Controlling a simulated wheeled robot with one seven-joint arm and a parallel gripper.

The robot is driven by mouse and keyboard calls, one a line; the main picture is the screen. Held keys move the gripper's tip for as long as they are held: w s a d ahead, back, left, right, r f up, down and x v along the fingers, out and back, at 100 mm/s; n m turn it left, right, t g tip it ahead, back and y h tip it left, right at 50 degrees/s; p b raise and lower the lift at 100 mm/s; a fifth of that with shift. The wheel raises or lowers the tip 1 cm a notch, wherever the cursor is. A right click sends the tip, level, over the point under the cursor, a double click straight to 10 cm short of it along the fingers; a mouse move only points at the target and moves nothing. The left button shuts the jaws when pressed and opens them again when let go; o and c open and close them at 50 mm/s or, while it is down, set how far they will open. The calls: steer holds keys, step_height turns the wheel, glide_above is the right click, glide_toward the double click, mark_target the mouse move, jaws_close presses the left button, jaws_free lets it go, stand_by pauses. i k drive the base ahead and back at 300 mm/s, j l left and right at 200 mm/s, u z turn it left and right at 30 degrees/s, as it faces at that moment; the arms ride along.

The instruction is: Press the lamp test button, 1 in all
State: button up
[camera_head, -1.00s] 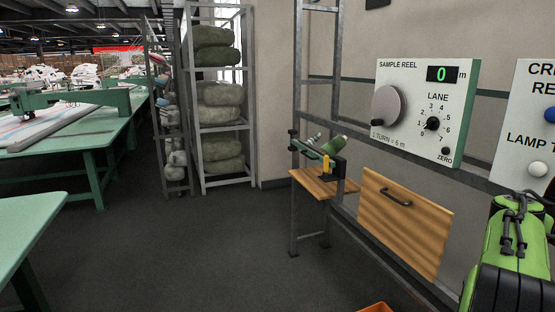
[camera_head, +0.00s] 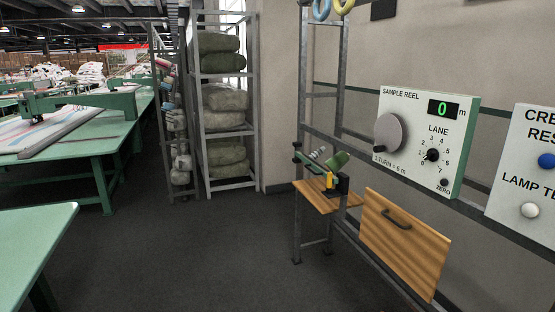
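The lamp test button is a round white button (camera_head: 530,210) on a white panel (camera_head: 508,150) at the right edge of the head view. The label "LAMP TE" stands above it, cut off by the picture edge. A round blue button (camera_head: 546,160) sits higher on the same panel, beside a cut-off label that starts "CRE" and "RES". My gripper is not in view, so its state and its distance from the button do not show.
The sample reel panel (camera_head: 412,172), with knob, dial and a display reading 0, is left of the button panel. A wooden drawer front (camera_head: 420,255) and small wooden shelf (camera_head: 315,198) project below. Green tables (camera_head: 85,145) stand left. Dark floor (camera_head: 190,260) is clear in the middle.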

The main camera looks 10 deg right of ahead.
mark_target(532, 210)
steer(key=z, duration=1.85)
